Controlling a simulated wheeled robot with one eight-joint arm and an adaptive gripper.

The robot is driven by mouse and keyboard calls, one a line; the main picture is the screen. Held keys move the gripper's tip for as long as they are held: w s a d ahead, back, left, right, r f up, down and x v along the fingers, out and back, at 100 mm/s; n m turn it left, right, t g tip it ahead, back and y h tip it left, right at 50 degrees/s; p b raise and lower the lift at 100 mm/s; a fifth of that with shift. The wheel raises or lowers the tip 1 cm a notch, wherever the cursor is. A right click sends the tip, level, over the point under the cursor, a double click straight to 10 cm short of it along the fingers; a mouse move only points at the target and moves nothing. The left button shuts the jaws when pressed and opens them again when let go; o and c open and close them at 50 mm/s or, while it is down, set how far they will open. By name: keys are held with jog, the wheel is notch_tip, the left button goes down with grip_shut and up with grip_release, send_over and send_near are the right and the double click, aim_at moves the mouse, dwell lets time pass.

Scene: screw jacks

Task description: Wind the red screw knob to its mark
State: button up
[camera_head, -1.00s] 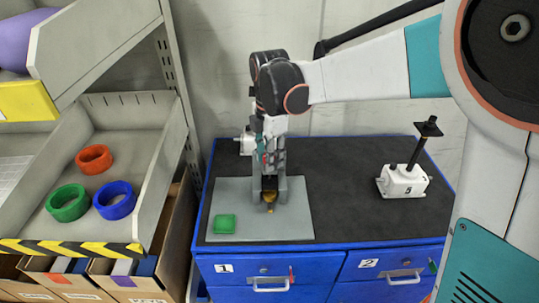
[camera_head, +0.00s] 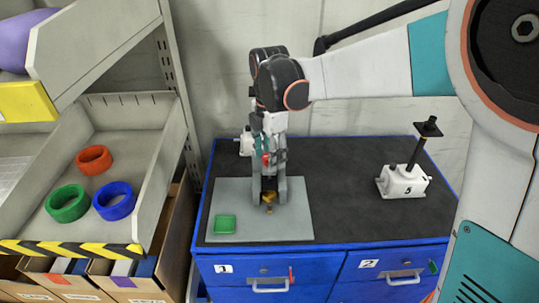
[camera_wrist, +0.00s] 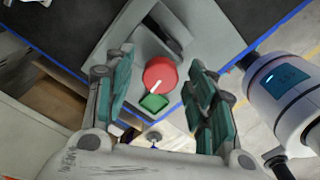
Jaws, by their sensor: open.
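The red screw knob (camera_wrist: 160,73) is round, with a white line on its face pointing toward the lower left in the wrist view. It lies between the teal fingers of my gripper (camera_wrist: 160,88), which is open, with gaps on both sides. I cannot tell how deep the fingers reach around it. In the head view my gripper (camera_head: 269,152) points down over the grey jack stand (camera_head: 283,190); only a bit of red shows there. The jack stands on a grey plate (camera_head: 300,222), with a green square (camera_head: 225,225) at its front left. I cannot make out a separate mark.
A white jack (camera_head: 402,182) numbered 5 stands farther right. At left, a rack tray (camera_head: 150,150) holds red, green and blue rings. Blue drawers (camera_head: 270,275) are below.

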notch_tip(320, 180, up, 11)
jog(key=shift+r, duration=0.15)
dwell(0.4)
